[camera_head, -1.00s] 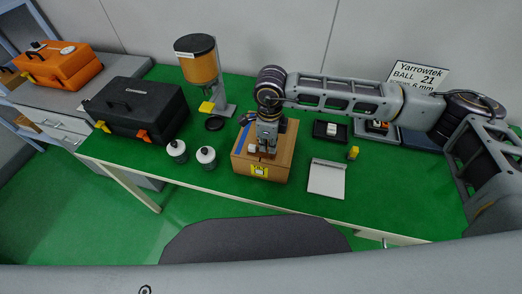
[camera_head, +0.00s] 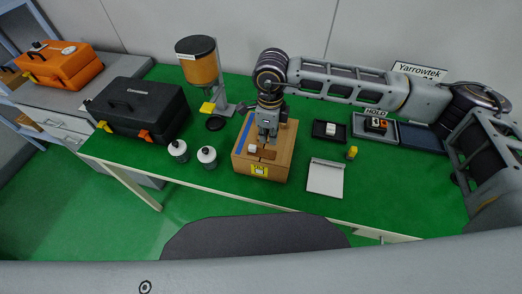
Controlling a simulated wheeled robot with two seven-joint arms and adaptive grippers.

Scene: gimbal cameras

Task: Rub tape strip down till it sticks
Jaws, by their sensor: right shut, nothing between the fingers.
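A wooden box (camera_head: 282,158) with a yellow label on its front stands on the green table. A blue tape strip (camera_head: 245,133) lies along the left part of its top. A small white block (camera_head: 252,149) and a darker brown patch (camera_head: 266,154) are also on the box top. My right gripper (camera_head: 266,142) points down over the box top, to the right of the blue strip. It is shut and empty. Whether its tips touch the box I cannot tell. My left gripper is not in view.
A dispenser (camera_head: 200,65) and a black case (camera_head: 137,108) are behind left. A white panel (camera_head: 326,178), yellow piece (camera_head: 352,153) and dark trays (camera_head: 375,128) lie right. The table's front right is clear.

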